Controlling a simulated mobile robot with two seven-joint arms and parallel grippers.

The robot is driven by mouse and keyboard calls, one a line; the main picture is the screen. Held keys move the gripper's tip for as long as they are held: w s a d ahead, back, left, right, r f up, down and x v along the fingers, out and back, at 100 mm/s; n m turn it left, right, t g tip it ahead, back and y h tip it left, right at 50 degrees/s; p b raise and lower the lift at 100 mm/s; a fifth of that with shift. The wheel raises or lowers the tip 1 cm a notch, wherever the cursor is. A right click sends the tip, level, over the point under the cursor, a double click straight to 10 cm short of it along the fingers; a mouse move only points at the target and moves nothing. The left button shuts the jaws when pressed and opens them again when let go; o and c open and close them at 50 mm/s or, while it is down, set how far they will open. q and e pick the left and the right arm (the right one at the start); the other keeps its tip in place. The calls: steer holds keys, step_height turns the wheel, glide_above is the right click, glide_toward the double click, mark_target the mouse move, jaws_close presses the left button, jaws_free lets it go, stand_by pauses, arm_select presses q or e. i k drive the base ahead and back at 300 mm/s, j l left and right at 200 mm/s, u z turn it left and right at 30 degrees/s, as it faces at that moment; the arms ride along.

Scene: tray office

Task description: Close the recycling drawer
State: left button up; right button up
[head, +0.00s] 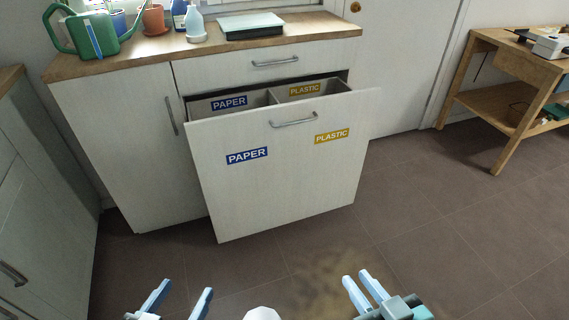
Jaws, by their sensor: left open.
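The recycling drawer (285,190) is pulled out of the white cabinet, and its tall front panel leans outward a little. Its bar handle (294,120) is near the top edge. Behind the front I see a paper bin (258,98) and a plastic bin (318,88), with matching blue and yellow labels. My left gripper (182,291) is open and empty at the bottom of the view, in front of and below the drawer. My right gripper (357,276) is at the bottom right, apart from the drawer, its fingers close together with nothing seen between them.
The counter (110,62) holds a green watering can (92,35), a terracotta pot (154,19), bottles and a scale (250,25). A closed drawer (270,65) is above the bins. A wooden workbench (515,75) stands right. The floor (430,210) before the drawer is clear.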

mark_target(286, 154)
steer(key=i+z, duration=0.15)
steer(key=i, duration=0.85)
steer(key=j, duration=0.1)
